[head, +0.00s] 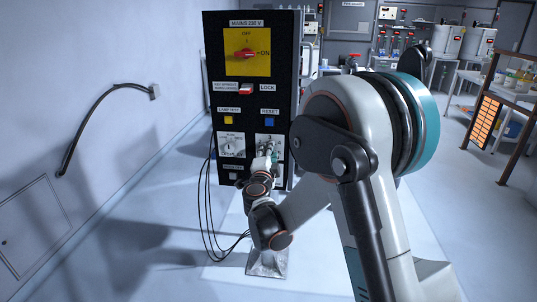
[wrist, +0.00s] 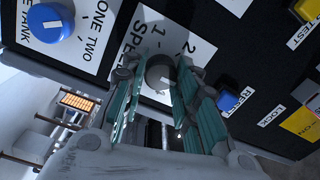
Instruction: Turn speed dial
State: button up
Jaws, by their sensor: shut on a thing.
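The speed dial (wrist: 160,70) is a dark grey round knob on a white label marked SPEED, with 1 and 2 printed beside it. My gripper (wrist: 156,78) has its two teal fingers closed around the dial, one on each side, in the wrist view. In the head view my gripper (head: 268,157) reaches the lower right of the black control panel (head: 218,60), at the speed label (head: 270,139). There the gripper covers the dial. The dial's pointer is not clear, so its setting cannot be told.
A blue tank selector (wrist: 50,22) and a blue reset button (wrist: 228,101) flank the dial in the wrist view. The head view shows a red mains switch (head: 246,54), a red lock switch (head: 246,90) and a left dial (head: 231,145). Black cables (head: 207,215) hang at the panel's left.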

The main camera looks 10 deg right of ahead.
jog(key=o, duration=1.1)
jog(key=v, duration=1.2)
jog(key=shift+f, duration=0.1)
